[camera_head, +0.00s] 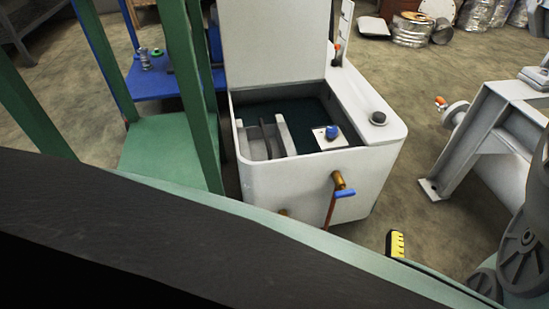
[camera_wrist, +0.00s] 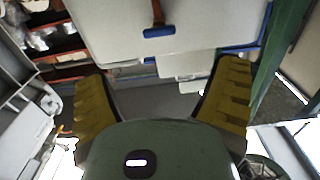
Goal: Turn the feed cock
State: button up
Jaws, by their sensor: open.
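A brass cock (camera_head: 338,180) with a blue lever (camera_head: 344,193) sits on the front wall of the white tank (camera_head: 285,180); I take it for the feed cock. A thin reddish-brown pipe runs down from it. The blue lever also shows in the wrist view (camera_wrist: 160,32), beyond the fingers. My gripper (camera_wrist: 162,75) is open and empty, its two yellow fingers wide apart and not touching the cock. In the head view only one yellow fingertip (camera_head: 396,243) shows, below and right of the cock; the rest is hidden.
The tank's top is open, with a raised lid (camera_head: 272,40) and a blue knob (camera_head: 332,131) inside. A green frame (camera_head: 205,120) stands left, beside a blue table (camera_head: 165,82). A grey metal stand (camera_head: 470,130) is at right. Bare floor lies between tank and stand.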

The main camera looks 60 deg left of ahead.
aim_at(346, 195)
jog(key=b+x, duration=0.6)
jog(key=x, duration=0.8)
jog(key=shift+r, duration=0.1)
jog(key=shift+w+a+r, duration=0.1)
jog(key=c, duration=1.3)
